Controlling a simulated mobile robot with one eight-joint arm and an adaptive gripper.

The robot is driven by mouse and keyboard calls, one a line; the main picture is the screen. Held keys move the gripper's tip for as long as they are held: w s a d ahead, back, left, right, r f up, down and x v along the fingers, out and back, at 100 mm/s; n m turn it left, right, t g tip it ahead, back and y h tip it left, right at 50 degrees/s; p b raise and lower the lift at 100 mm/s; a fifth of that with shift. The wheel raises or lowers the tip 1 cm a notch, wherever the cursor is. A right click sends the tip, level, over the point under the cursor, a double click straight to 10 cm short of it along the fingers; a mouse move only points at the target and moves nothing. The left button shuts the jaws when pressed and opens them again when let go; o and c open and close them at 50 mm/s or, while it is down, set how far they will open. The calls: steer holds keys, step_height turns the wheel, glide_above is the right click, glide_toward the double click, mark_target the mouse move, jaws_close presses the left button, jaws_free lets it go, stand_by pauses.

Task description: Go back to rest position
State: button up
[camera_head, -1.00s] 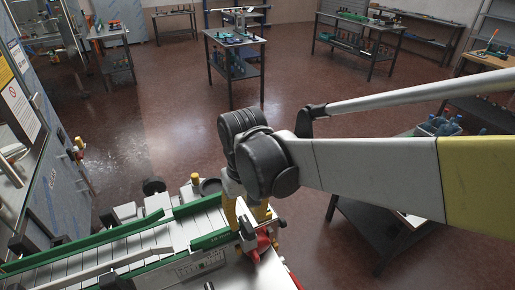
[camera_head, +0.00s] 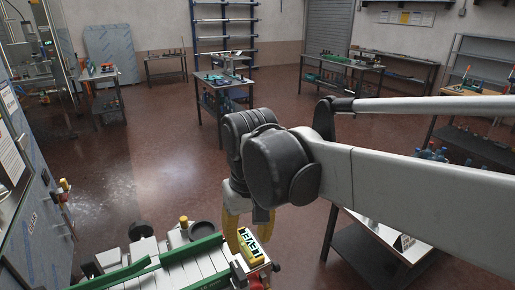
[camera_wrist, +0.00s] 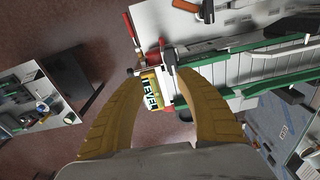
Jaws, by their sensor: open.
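My gripper (camera_head: 250,215) hangs from the dark wrist joint, above the near end of the conveyor. Its two yellow fingers also show in the wrist view (camera_wrist: 162,82), spread apart with nothing held between them. Past the fingertips, a yellow piece with dark lettering (camera_wrist: 153,92) sits at the conveyor's end. The same piece shows just below the fingers in the head view (camera_head: 251,247). The exact gap between fingers and piece cannot be told.
The conveyor with green rails (camera_head: 180,264) runs along the bottom left, beside a metal cabinet (camera_head: 40,215). A dark table (camera_head: 365,255) stands to the right. Several work tables, such as one (camera_head: 222,84), stand farther back. The brown floor (camera_head: 150,150) between them is open.

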steer(key=s+d+f+m+t+b, duration=0.2)
steer(key=d+f, duration=0.4)
steer(key=d, duration=0.5)
steer(key=s+d+f+m+t+b, duration=0.3)
steer(key=d+f+b, duration=0.4)
steer(key=d, duration=0.5)
steer(key=shift+s+f+m+t, duration=0.15)
steer(key=shift+s+m+t, duration=0.2)
steer(key=shift+t, duration=0.35)
